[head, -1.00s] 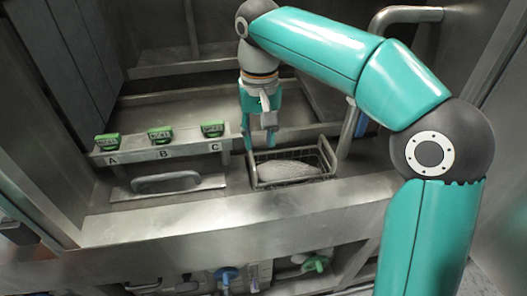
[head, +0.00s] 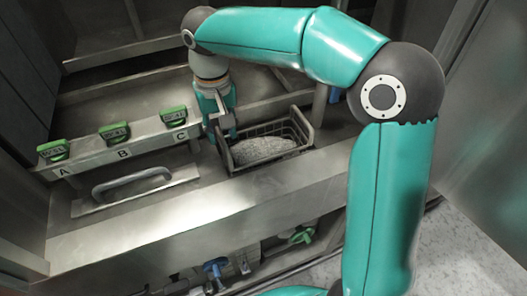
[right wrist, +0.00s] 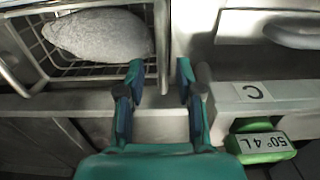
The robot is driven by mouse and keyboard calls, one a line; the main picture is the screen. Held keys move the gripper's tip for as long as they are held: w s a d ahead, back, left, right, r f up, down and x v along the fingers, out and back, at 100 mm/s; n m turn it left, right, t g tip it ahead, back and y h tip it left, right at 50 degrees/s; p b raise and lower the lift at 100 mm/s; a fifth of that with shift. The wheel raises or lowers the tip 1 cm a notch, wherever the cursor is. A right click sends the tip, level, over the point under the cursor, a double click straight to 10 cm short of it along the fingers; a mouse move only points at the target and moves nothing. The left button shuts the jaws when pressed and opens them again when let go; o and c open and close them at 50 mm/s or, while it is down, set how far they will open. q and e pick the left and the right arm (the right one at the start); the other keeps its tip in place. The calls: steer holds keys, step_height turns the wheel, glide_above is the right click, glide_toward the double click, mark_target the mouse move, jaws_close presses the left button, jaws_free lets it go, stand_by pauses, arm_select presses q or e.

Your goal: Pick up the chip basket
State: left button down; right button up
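The chip basket (head: 312,133) is a dark wire basket holding a heap of pale grey chips (head: 262,150). It sits in the metal trough, right of label C. My right gripper (head: 228,131) is low at the basket's left rim. In the right wrist view, my right gripper (right wrist: 160,72) is open, with one finger on each side of the basket's side wall (right wrist: 162,40). One finger reaches over the basket's inside, near the chips (right wrist: 98,35). Whether a finger touches the rim cannot be told. My left gripper is not in view.
Green blocks (head: 114,133) stand on a ledge marked A, B and C. A metal handle (head: 132,184) lies in front of the ledge. A wide steel edge (head: 200,215) runs in front of the basket, with blue and green valve handles (head: 215,267) below.

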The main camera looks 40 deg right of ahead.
steer(key=shift+s+a+f, duration=0.1)
steer(key=shift+f, duration=1.35)
steer(key=shift+s+a+f, duration=0.1)
steer(key=shift+f, duration=1.35)
jaws_close()
